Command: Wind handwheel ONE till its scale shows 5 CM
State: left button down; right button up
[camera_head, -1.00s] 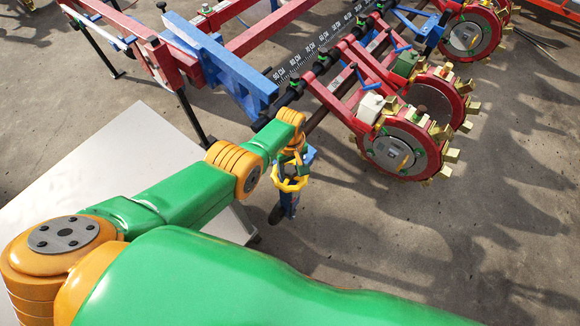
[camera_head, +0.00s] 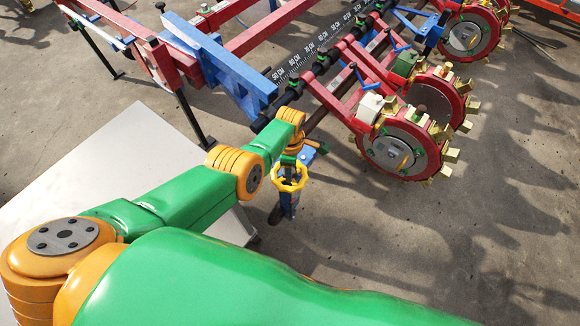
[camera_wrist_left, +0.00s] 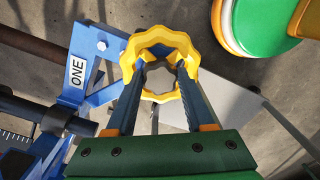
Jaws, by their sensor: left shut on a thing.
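The yellow handwheel (camera_head: 289,178) sits on a blue stand (camera_head: 291,203) at the near end of the machine. In the left wrist view the scalloped yellow handwheel (camera_wrist_left: 160,40) lies between the two fingers of my left gripper (camera_wrist_left: 158,80). A white label ONE (camera_wrist_left: 77,72) is on the blue bracket (camera_wrist_left: 97,45) beside the wheel. No scale belonging to this handwheel can be read. In the head view my left gripper (camera_head: 291,160) is small and partly hidden by its own wrist. My right gripper is out of view.
A dark bar with a white CM ruler (camera_head: 306,60) runs behind my wrist. Red toothed wheel units (camera_head: 402,147) stand to the right. A blue beam (camera_head: 220,65) and a pale plate (camera_head: 140,155) are at left. Open floor lies at lower right.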

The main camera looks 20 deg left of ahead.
pick_arm(q)
jog(key=n, duration=0.4)
jog(key=shift+n, duration=0.3)
jog(key=n, duration=0.4)
jog(key=shift+w+b, duration=0.1)
jog(key=shift+b, duration=0.2)
jog(key=shift+n, duration=0.3)
jog(key=shift+c, duration=1.4)
grip_release()
notch_tip(320, 180, up, 7)
jog(key=p, duration=0.5)
jog(key=shift+r, duration=0.15)
